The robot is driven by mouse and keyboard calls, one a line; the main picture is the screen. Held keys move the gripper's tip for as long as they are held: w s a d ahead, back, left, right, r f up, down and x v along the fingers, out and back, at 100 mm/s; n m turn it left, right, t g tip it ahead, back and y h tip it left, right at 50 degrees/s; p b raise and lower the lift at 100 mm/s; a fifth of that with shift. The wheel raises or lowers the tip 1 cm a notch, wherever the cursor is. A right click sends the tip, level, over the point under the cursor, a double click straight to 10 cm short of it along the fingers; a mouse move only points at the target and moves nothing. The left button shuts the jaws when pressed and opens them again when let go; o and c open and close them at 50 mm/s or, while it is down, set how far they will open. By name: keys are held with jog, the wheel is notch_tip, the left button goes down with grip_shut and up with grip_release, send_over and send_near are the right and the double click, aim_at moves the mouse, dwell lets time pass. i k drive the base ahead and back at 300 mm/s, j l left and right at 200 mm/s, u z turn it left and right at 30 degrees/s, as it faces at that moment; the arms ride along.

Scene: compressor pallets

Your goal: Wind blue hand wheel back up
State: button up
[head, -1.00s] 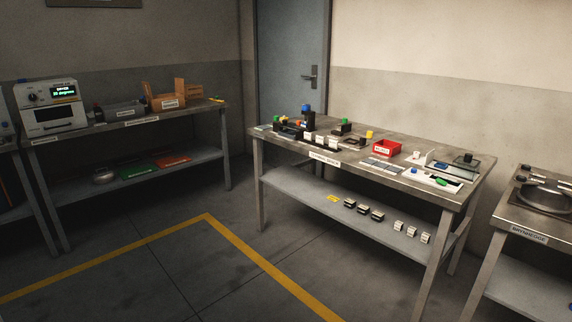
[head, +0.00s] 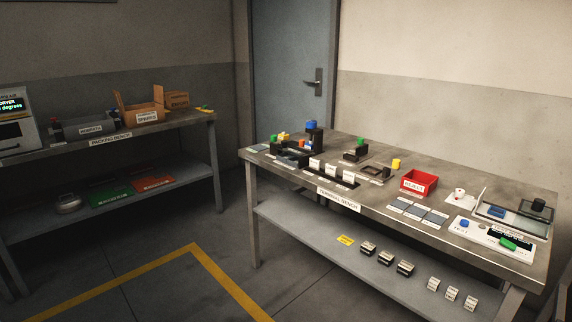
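A blue knob-like part (head: 311,125), likely the blue hand wheel, sits on top of a black upright press-like fixture (head: 314,140) at the back left of the middle bench (head: 345,198). Its exact shape is too small to tell. The fixture stands upright on the bench top. My gripper is not in view.
The bench also bears a red bin (head: 419,183), a black row of white cards (head: 330,174), grey pads (head: 417,213) and a white panel (head: 492,238) with blue and green buttons. The packing bench (head: 112,145) stands at left. Floor with a yellow line (head: 228,279) is clear in front.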

aim_at(310, 124)
jog(key=i, duration=0.85)
jog(key=i+z, duration=0.1)
jog(key=i, duration=0.75)
jog(key=i+j, duration=0.15)
jog(key=i, duration=0.7)
jog(key=i+z, duration=0.15)
jog(key=z, duration=0.15)
